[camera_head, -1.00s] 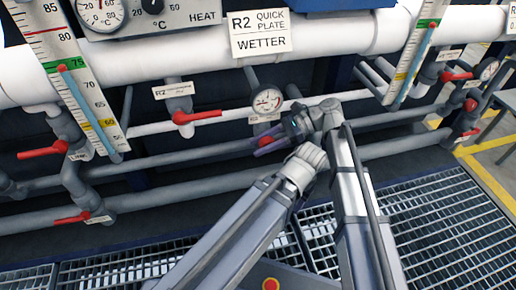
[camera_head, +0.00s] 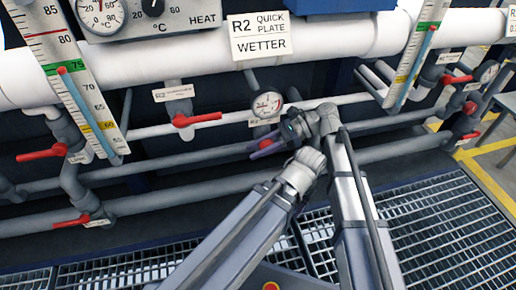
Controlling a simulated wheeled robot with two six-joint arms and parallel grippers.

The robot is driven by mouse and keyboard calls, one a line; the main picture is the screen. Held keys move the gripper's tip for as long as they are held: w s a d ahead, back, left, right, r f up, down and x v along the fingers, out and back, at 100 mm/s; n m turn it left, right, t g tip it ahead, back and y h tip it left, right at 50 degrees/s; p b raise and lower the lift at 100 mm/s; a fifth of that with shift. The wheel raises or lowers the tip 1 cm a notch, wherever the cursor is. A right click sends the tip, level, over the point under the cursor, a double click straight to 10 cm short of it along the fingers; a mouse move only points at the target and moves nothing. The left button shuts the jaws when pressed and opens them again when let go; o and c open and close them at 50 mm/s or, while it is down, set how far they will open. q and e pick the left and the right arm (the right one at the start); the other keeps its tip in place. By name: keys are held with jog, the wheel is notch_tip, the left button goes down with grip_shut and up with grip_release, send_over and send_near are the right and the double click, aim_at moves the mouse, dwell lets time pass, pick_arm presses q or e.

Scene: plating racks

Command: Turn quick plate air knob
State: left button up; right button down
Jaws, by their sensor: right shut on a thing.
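A red knob (camera_head: 262,133) sits below a round pressure gauge (camera_head: 267,103) on the pipe under the "R2 QUICK PLATE WETTER" sign (camera_head: 259,37). My right gripper (camera_head: 258,147) reaches in from the lower right, with its dark purple fingers at the knob's lower side. It is shut on the knob, which is mostly hidden behind the fingers. A small label by the knob is partly covered and cannot be read. My left gripper is not in the view.
A red lever valve (camera_head: 197,119) is just left of the gauge. More red levers (camera_head: 42,154) are at the far left and right (camera_head: 457,78). Grey pipes (camera_head: 190,186) run below the knob. A metal grating (camera_head: 150,262) covers the floor.

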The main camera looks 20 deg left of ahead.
jog(key=y+b, duration=0.1)
jog(key=b, duration=0.1)
jog(key=g+y+b, duration=0.1)
jog(key=b, duration=0.1)
jog(key=shift+r+g, duration=0.3)
jog(key=shift+r, duration=0.05)
jog(key=c, duration=0.8)
grip_release()
jog(key=shift+c, duration=0.2)
jog(key=v, duration=0.8)
jog(key=shift+p, duration=0.3)
jog(key=shift+s+f, duration=0.1)
